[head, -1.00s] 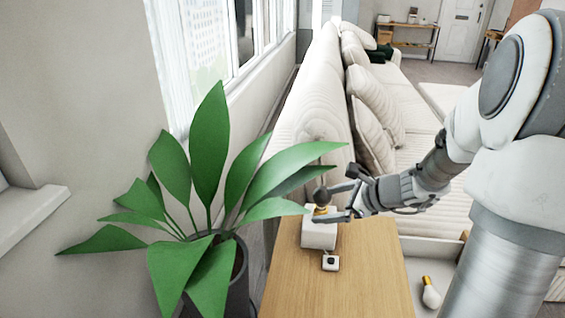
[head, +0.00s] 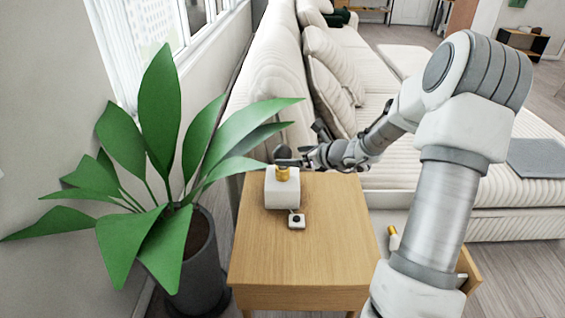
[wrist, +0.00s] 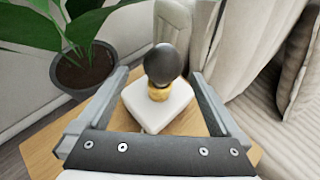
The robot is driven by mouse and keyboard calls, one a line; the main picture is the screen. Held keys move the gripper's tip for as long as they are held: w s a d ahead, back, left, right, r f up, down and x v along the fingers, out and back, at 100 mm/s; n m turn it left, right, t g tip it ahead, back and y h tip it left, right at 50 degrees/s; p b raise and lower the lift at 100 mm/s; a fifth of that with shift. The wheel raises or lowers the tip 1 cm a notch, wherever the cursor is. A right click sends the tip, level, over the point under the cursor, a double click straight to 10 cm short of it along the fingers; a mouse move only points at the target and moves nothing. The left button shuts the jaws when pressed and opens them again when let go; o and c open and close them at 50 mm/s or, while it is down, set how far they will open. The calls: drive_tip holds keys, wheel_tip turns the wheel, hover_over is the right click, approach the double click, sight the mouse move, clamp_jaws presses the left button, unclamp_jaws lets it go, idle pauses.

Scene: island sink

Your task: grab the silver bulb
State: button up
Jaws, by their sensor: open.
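The silver bulb (wrist: 163,63) looks dark grey and round, and stands upright in a gold socket (wrist: 159,92) on a white lamp base (wrist: 160,108). In the head view the bulb (head: 282,153) is partly hidden by my gripper, with the gold socket (head: 283,173) and white base (head: 281,190) below it. My gripper (wrist: 163,75) is open. In the wrist view its two fingers stand to the left and right of the bulb, with gaps on both sides. Whether the fingertips reach fully past the bulb is hard to tell.
A sofa (head: 275,85) is behind. A white bulb (head: 394,238) lies in an open drawer at right.

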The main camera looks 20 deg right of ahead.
drive_tip(key=shift+b+x, duration=0.95)
drive_tip(key=shift+x, duration=2.05)
drive_tip(key=shift+w+d+r, duration=0.1)
drive_tip(key=shift+d+r, duration=0.1)
drive_tip(key=c, duration=1.3)
